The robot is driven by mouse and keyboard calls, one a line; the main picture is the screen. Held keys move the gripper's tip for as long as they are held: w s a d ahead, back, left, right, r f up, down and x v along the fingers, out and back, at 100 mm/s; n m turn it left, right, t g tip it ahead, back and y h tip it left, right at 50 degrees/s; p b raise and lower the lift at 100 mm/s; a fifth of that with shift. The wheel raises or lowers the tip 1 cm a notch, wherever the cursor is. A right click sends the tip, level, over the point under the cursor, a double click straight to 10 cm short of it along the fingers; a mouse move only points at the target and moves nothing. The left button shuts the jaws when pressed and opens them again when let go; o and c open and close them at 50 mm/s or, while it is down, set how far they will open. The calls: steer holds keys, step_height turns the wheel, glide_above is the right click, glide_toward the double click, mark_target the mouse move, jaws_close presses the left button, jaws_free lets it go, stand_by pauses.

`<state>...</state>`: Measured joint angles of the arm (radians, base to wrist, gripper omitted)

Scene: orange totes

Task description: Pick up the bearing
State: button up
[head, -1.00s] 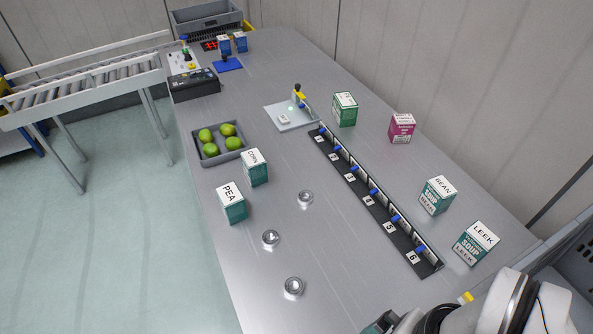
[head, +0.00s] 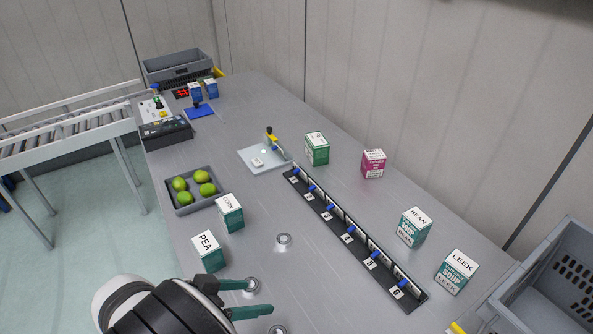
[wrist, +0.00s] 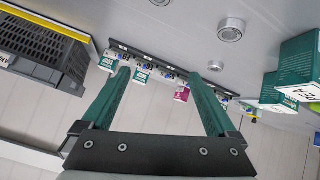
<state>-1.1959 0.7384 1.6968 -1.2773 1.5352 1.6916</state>
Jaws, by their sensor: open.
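Three silver ring-shaped bearings lie flat on the grey table: one in mid-table (head: 284,239), one beside my gripper's upper finger (head: 252,285), and one at the bottom edge, partly cut off (head: 278,330). My gripper (head: 258,297), with green fingers, is open and empty at the front of the table. Its upper fingertip overlaps the middle bearing in the picture; I cannot tell whether they touch. In the wrist view, the open fingers (wrist: 158,75) have nothing between them that is held. A bearing (wrist: 231,30) shows beyond the fingers, and another (wrist: 160,2) is at the top edge.
PEA (head: 209,252) and CORN (head: 230,213) boxes stand left of the bearings, by a tray (head: 170,198) of green fruit. A numbered black rack (head: 357,240) runs along the right, with BEAN (head: 414,227) and LEEK (head: 456,272) boxes beyond. A grey tote (head: 550,285) is at the right.

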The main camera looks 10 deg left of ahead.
mark_target(251, 286)
steer(key=s+a+f+t+y, duration=0.2)
steer(key=s+a+f+t, duration=0.3)
steer(key=a, duration=0.5)
steer(key=shift+n+g, duration=0.4)
steer(key=shift+g, duration=0.1)
steer(key=x, duration=1)
steer(key=a+x, duration=0.1)
steer(key=x, duration=0.5)
steer(key=shift+w+f, duration=0.1)
steer(key=shift+f, duration=0.15)
jaws_close()
